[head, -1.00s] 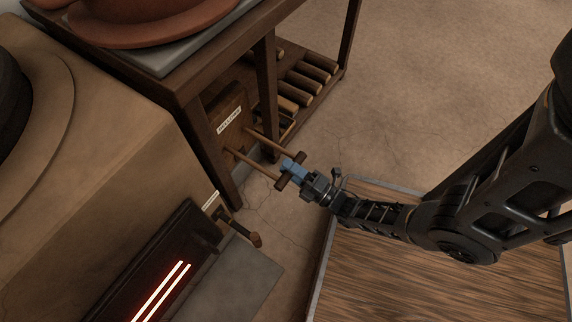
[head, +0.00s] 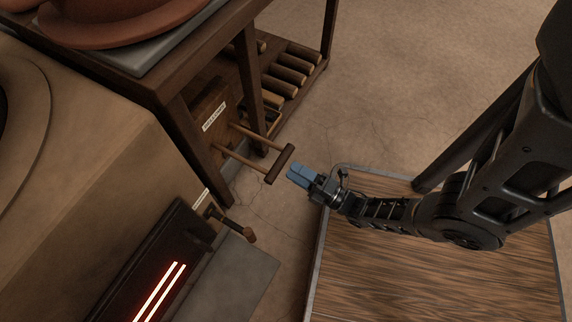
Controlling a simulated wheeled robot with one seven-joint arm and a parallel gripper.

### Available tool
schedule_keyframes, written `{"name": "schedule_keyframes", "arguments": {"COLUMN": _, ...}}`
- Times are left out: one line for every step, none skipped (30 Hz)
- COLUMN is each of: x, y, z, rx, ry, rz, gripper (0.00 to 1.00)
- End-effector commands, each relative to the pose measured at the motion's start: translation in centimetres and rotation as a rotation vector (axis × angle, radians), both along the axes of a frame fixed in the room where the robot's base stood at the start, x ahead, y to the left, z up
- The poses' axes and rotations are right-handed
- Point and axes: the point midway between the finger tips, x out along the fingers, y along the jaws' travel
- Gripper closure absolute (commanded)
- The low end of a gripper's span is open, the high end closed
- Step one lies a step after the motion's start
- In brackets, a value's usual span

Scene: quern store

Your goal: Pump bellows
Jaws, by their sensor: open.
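The bellows (head: 206,98) is a brown wooden box with a white label, set under the dark table at the upper left. Two wooden rods reach out from it to a dark crossbar handle (head: 279,165). The rods show at length, so the handle stands well out from the box. My gripper (head: 296,175), with blue fingers, is just right of the handle and appears apart from it. It is open, and I see nothing between the fingers. The gap between the fingers is hard to make out from this angle.
A tan stove (head: 110,165) with a dark glowing firebox (head: 160,270) and a short lever (head: 238,229) stands at the left. Wooden rolls (head: 288,73) lie on the table's lower shelf. A grey slab (head: 232,278) lies low in front. Floor at the upper right is clear.

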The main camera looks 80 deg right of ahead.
Motion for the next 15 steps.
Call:
{"name": "schedule_keyframes", "arguments": {"x": -0.65, "y": 0.16, "z": -0.24, "rx": 0.001, "ry": 0.003, "rz": -0.001, "gripper": 0.46}}
{"name": "schedule_keyframes", "arguments": {"x": -0.91, "y": 0.24, "z": -0.30, "rx": 0.001, "ry": 0.003, "rz": -0.001, "gripper": 0.46}}
{"name": "schedule_keyframes", "arguments": {"x": -1.17, "y": 0.35, "z": -0.34, "rx": 0.001, "ry": 0.003, "rz": 0.000, "gripper": 0.46}}
{"name": "schedule_keyframes", "arguments": {"x": -1.33, "y": 0.40, "z": -0.36, "rx": 0.001, "ry": 0.002, "rz": 0.000, "gripper": 0.46}}
{"name": "schedule_keyframes", "arguments": {"x": -1.44, "y": 0.46, "z": -0.36, "rx": 0.001, "ry": 0.001, "rz": 0.001, "gripper": 0.46}}
{"name": "schedule_keyframes", "arguments": {"x": -1.54, "y": 0.50, "z": -0.37, "rx": 0.001, "ry": 0.001, "rz": 0.001, "gripper": 0.46}}
{"name": "schedule_keyframes", "arguments": {"x": -1.58, "y": 0.51, "z": -0.36, "rx": 0.001, "ry": 0.001, "rz": 0.001, "gripper": 0.46}}
{"name": "schedule_keyframes", "arguments": {"x": -1.61, "y": 0.52, "z": -0.37, "rx": 0.001, "ry": 0.000, "rz": 0.001, "gripper": 0.46}}
{"name": "schedule_keyframes", "arguments": {"x": -1.62, "y": 0.52, "z": -0.36, "rx": 0.001, "ry": 0.000, "rz": 0.001, "gripper": 0.46}}
{"name": "schedule_keyframes", "arguments": {"x": -1.61, "y": 0.52, "z": -0.36, "rx": 0.001, "ry": 0.000, "rz": 0.001, "gripper": 0.46}}
{"name": "schedule_keyframes", "arguments": {"x": -1.61, "y": 0.52, "z": -0.36, "rx": 0.001, "ry": 0.000, "rz": 0.001, "gripper": 0.46}}
{"name": "schedule_keyframes", "arguments": {"x": -1.60, "y": 0.51, "z": -0.35, "rx": 0.001, "ry": 0.000, "rz": 0.001, "gripper": 0.46}}
{"name": "schedule_keyframes", "arguments": {"x": -1.60, "y": 0.51, "z": -0.35, "rx": 0.001, "ry": 0.001, "rz": 0.001, "gripper": 0.46}}
{"name": "schedule_keyframes", "arguments": {"x": -1.60, "y": 0.51, "z": -0.35, "rx": 0.001, "ry": 0.001, "rz": 0.001, "gripper": 0.45}}
{"name": "schedule_keyframes", "arguments": {"x": -1.60, "y": 0.51, "z": -0.35, "rx": 0.001, "ry": 0.001, "rz": 0.000, "gripper": 0.45}}
